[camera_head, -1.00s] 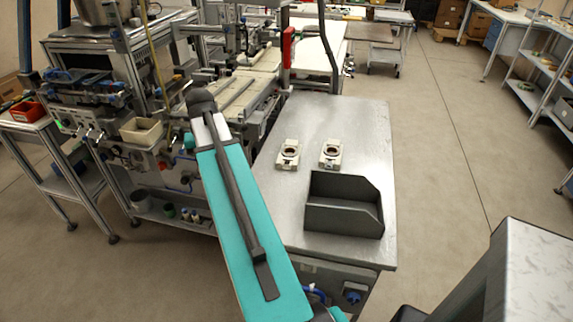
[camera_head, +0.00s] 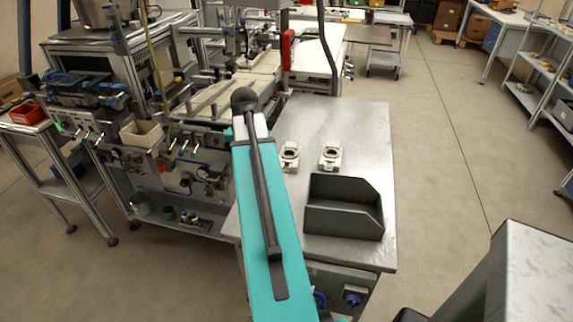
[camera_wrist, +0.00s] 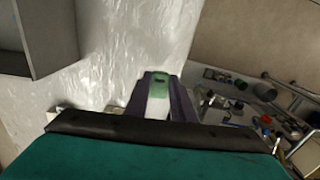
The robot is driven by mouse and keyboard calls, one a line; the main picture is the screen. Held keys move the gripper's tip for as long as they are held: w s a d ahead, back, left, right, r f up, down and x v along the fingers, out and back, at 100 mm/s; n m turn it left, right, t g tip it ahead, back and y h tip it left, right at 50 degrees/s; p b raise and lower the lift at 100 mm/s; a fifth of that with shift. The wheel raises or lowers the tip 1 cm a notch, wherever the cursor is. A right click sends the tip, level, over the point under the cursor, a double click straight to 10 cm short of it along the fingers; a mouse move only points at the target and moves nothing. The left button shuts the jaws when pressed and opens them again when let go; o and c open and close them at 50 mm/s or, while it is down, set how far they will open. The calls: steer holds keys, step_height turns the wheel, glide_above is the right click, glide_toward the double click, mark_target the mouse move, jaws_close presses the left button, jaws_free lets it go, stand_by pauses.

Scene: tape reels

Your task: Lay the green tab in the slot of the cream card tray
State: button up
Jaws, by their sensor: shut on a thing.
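My gripper (camera_wrist: 159,98) shows in the wrist view with its dark purple fingers shut on the green tab (camera_wrist: 158,77). The tab is held over the grey metal table (camera_wrist: 110,50). In the head view my own arm hides the gripper and the tab. Two small cream trays, a left one (camera_head: 291,163) and a right one (camera_head: 331,163), stand side by side on the table, each with a dark round opening. I cannot tell from here which one has the card slot. In the wrist view pale edges show low, partly hidden behind my wrist.
A dark grey open bin (camera_head: 343,222) stands on the table in front of the trays. A machine bench (camera_head: 180,170) with fittings lies to the left of the table. The table's far part and right side are clear.

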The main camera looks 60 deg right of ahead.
steer(key=s+d+p, duration=0.1)
steer(key=d+p, duration=0.1)
steer(key=d, duration=0.5)
steer(key=s+d+f+p, duration=0.1)
steer(key=s+d+p, duration=0.1)
steer(key=d, duration=0.6)
steer(key=shift+d+f, duration=0.25)
steer(key=shift+d, duration=0.05)
steer(key=shift+s+f+p, duration=0.1)
steer(key=shift+p, duration=0.2)
steer(key=shift+f+p, duration=0.7)
steer(key=shift+f, duration=0.95)
steer(key=shift+f, duration=0.6)
steer(key=o, duration=1)
steer(key=shift+a, duration=0.1)
steer(key=shift+r, duration=0.1)
